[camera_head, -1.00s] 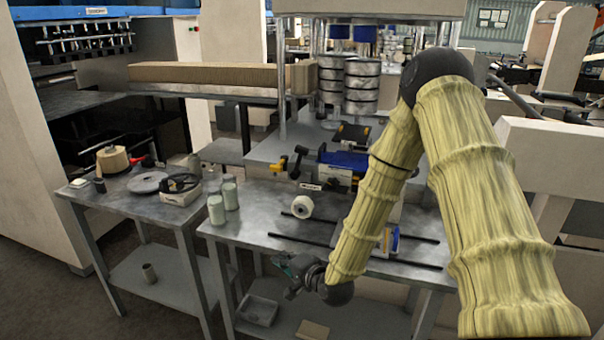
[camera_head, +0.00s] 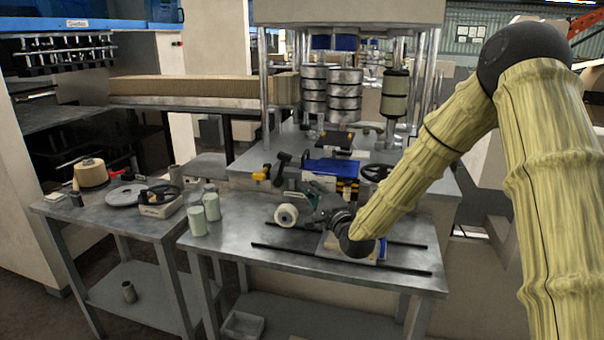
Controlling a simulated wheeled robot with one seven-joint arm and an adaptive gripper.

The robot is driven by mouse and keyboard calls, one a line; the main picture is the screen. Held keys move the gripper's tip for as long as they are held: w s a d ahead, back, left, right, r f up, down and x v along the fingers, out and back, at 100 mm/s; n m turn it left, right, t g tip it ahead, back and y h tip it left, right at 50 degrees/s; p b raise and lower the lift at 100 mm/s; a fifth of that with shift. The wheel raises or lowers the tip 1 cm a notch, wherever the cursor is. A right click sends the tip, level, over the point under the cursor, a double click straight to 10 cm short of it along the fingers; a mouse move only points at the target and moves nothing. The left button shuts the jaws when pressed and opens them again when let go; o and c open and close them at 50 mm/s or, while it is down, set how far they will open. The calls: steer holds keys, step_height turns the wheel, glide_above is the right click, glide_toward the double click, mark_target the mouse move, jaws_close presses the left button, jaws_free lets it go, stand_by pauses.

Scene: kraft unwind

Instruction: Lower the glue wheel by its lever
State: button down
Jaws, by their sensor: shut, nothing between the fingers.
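A machine unit with a blue block (camera_head: 333,168) stands at the back of the steel table. On its left are a dark lever-like handle (camera_head: 281,161) and a yellow-tipped part (camera_head: 262,174). A white wheel or roll (camera_head: 286,215) with a dark centre sits at the front left of the unit; I cannot tell for sure that it is the glue wheel. My gripper (camera_head: 308,201) is shut and empty, just right of and above the white wheel and in front of the blue block. It partly hides the unit's front. I cannot tell whether it touches anything.
Two dark rails (camera_head: 340,259) lie along the front of the table (camera_head: 225,240). Pale green cylinders (camera_head: 204,212) stand at its left. A side table (camera_head: 90,212) holds a cone of twine (camera_head: 91,173) and a grey disc (camera_head: 127,195). A dark handwheel (camera_head: 376,172) is at the right.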

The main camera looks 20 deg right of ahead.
steer(key=p+x, duration=0.2)
steer(key=x, duration=0.7)
steer(key=shift+w, duration=0.4)
steer(key=shift+r+p, duration=0.15)
steer(key=shift+p, duration=0.2)
